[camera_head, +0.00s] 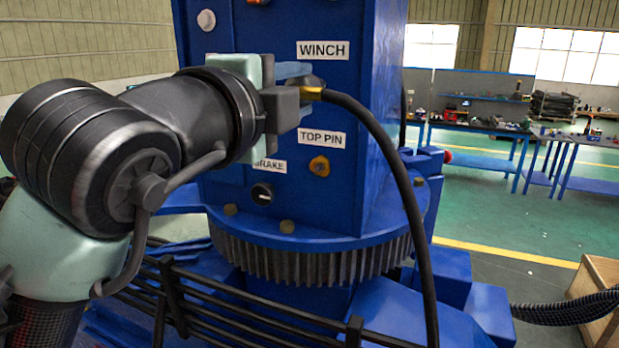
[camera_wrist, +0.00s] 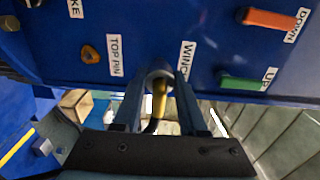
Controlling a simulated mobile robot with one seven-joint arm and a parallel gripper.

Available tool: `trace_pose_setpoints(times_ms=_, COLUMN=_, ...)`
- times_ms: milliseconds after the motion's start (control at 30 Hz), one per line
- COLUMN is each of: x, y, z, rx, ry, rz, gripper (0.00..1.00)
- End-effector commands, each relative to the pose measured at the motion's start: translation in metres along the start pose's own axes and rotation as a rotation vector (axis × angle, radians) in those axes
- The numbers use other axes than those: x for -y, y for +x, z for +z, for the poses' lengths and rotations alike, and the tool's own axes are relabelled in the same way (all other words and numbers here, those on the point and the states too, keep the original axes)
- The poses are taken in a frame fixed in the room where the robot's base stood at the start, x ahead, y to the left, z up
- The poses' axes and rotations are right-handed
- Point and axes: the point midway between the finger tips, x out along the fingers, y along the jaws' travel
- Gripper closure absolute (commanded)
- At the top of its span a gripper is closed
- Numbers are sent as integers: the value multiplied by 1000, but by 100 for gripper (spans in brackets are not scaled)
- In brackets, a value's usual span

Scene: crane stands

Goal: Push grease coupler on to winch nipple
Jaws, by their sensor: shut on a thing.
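My gripper (camera_head: 298,82) is at the blue crane panel (camera_head: 372,95), just below the WINCH label (camera_head: 323,50). Its fingers are shut on the grease coupler (camera_wrist: 160,73), a grey cylinder with a brass fitting (camera_head: 312,93) and a black hose (camera_head: 393,152) behind it. In the wrist view the coupler sits between the two blue-grey fingers, its front end towards the panel beside the WINCH label (camera_wrist: 187,62). The winch nipple is hidden behind the coupler and gripper. I cannot tell whether the coupler touches it or is seated on it.
An orange-yellow nipple (camera_head: 319,166) sits by the TOP PIN label (camera_head: 321,139), with a dark BRAKE fitting (camera_head: 262,194) lower left. The wrist view shows orange (camera_wrist: 270,19) and green (camera_wrist: 244,84) handles. Black rails (camera_head: 250,317) run below my arm. The hose hangs down right.

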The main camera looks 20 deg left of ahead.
Motion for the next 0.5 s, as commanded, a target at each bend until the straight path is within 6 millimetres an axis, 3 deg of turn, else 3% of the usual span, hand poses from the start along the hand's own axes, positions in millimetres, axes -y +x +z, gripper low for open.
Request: trace_pose_setpoints(times_ms=500, x=1, y=12, z=0, rx=-1, ry=0, rz=-1, gripper=100)
